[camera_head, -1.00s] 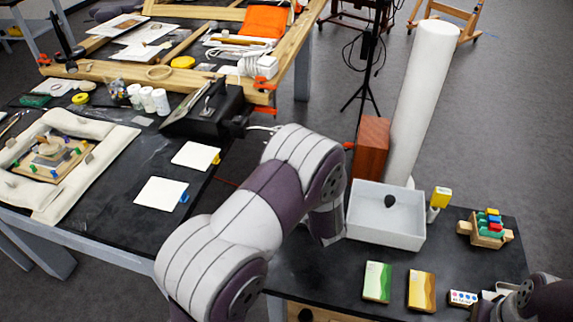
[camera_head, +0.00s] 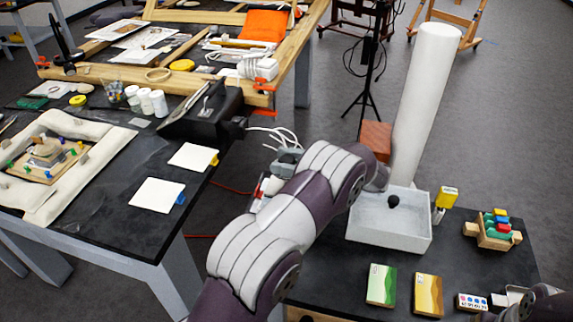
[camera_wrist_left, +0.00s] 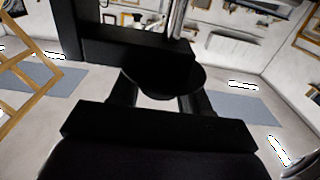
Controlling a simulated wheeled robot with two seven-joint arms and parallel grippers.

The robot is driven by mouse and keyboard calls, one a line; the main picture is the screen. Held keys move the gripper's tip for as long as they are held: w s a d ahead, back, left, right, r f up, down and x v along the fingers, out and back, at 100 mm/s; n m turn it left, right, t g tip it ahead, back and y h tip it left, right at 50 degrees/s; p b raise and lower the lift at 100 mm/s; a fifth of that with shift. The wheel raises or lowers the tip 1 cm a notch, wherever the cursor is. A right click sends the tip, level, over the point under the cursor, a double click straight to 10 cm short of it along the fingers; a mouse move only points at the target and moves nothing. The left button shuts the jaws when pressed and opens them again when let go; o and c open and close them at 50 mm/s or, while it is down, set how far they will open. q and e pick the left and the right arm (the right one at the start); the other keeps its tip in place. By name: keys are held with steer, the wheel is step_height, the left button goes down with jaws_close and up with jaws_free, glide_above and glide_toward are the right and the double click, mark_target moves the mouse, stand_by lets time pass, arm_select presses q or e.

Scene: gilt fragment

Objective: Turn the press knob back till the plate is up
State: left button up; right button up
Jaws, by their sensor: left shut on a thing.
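The press knob (camera_wrist_left: 182,74) is a dark round disc in the left wrist view, under a black crossbar (camera_wrist_left: 135,46) with a bright metal post (camera_wrist_left: 178,18) above. My left gripper (camera_wrist_left: 160,92) has one finger on each side of the knob and is shut on it. In the head view my left arm comes up from the bottom centre and hides much of what lies behind it; I cannot make out the knob there. The height of the plate cannot be told. Part of my right arm shows at the lower right edge; its fingers are unclear.
A white tray (camera_head: 365,232) with a dark round thing (camera_head: 393,202) stands right of my left arm. A tall white roll (camera_head: 425,100) and a reddish block (camera_head: 376,138) stand behind. Small boxes (camera_head: 381,286) lie in front. A black device (camera_head: 203,112) sits on the left table.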

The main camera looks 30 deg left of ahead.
arm_select(q)
steer(key=shift+n+g+h+b, duration=0.45)
steer(key=shift+n+g, duration=0.45)
steer(key=shift+g, duration=0.8)
steer(key=shift+r, duration=0.1)
steer(key=o, duration=1)
steer(key=shift+a, duration=0.1)
